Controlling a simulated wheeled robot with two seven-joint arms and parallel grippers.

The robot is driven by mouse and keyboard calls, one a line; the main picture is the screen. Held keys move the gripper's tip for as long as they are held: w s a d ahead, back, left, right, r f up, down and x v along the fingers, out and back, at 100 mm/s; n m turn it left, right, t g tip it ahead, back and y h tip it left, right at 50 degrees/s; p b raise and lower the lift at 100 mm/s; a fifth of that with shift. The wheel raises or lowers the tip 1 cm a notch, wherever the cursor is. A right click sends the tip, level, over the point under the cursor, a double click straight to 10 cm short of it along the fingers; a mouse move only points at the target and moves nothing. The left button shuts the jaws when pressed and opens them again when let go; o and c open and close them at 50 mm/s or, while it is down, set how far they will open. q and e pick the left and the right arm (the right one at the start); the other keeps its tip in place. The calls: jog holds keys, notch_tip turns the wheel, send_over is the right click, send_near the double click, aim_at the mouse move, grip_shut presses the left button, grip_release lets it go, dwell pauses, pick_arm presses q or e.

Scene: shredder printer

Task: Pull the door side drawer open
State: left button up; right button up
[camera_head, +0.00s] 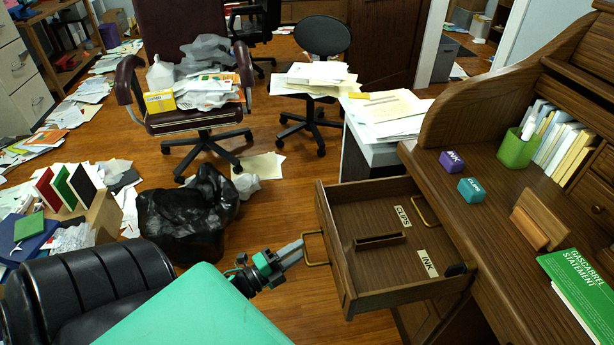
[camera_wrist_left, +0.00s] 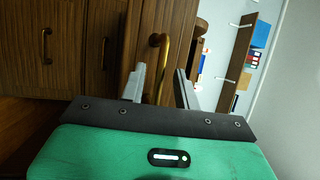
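The wooden desk drawer (camera_head: 346,262) stands pulled out from the roll-top desk, showing its inside with a low divider and CLIPS and INK labels. Its brass handle (camera_head: 318,248) is on the front face, toward my left gripper (camera_head: 291,254). In the left wrist view, the brass handle (camera_wrist_left: 157,68) lies between the two spread fingers of my left gripper (camera_wrist_left: 161,88). A gap shows between the fingers and the handle, so the gripper is open around it or just behind it. My right gripper is not in view.
A black bag (camera_head: 190,212) and an office chair (camera_head: 195,120) stand left. Wooden floor is clear between bag and drawer.

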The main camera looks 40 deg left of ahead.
pick_arm(q)
jog(key=v, duration=0.9)
jog(key=shift+s, duration=0.3)
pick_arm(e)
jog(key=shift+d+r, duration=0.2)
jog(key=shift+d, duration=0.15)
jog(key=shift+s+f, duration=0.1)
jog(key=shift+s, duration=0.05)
